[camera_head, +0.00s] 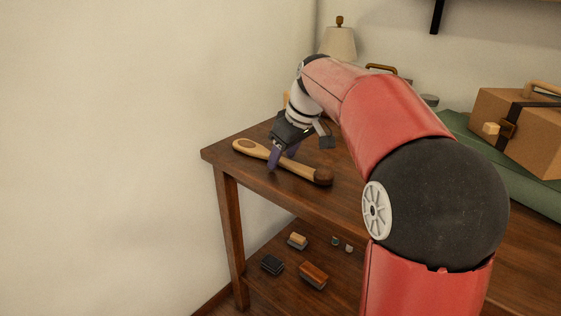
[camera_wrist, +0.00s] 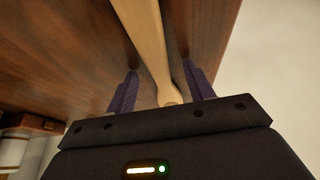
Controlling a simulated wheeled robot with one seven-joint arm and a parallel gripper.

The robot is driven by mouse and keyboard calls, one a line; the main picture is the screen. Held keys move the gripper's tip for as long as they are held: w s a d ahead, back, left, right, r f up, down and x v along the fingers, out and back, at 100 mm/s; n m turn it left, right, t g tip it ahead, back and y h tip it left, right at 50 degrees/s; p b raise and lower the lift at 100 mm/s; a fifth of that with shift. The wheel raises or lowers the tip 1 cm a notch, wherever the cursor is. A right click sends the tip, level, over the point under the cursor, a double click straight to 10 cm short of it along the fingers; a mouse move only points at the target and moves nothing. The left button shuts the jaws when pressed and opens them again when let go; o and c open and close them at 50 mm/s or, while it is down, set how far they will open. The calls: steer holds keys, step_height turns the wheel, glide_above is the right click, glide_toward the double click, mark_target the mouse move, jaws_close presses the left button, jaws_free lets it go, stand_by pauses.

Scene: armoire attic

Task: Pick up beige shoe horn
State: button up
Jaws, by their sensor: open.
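The beige shoe horn (camera_head: 250,148) lies on the wooden table top near its left end. In the wrist view, the beige shaft (camera_wrist: 146,35) passes between the two purple fingers of my gripper (camera_wrist: 161,88). The fingers are open, one on each side, with gaps visible between them and the shaft.
The table (camera_head: 225,160) has a lower shelf holding several small blocks or brushes (camera_head: 313,274). A lamp (camera_head: 339,42) stands at the back. A brown box (camera_head: 520,130) rests on a green case (camera_head: 470,135) at the right. The wall is close behind the table's left end.

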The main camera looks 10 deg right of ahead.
steer(key=c, duration=1.1)
steer(key=shift+r, duration=0.1)
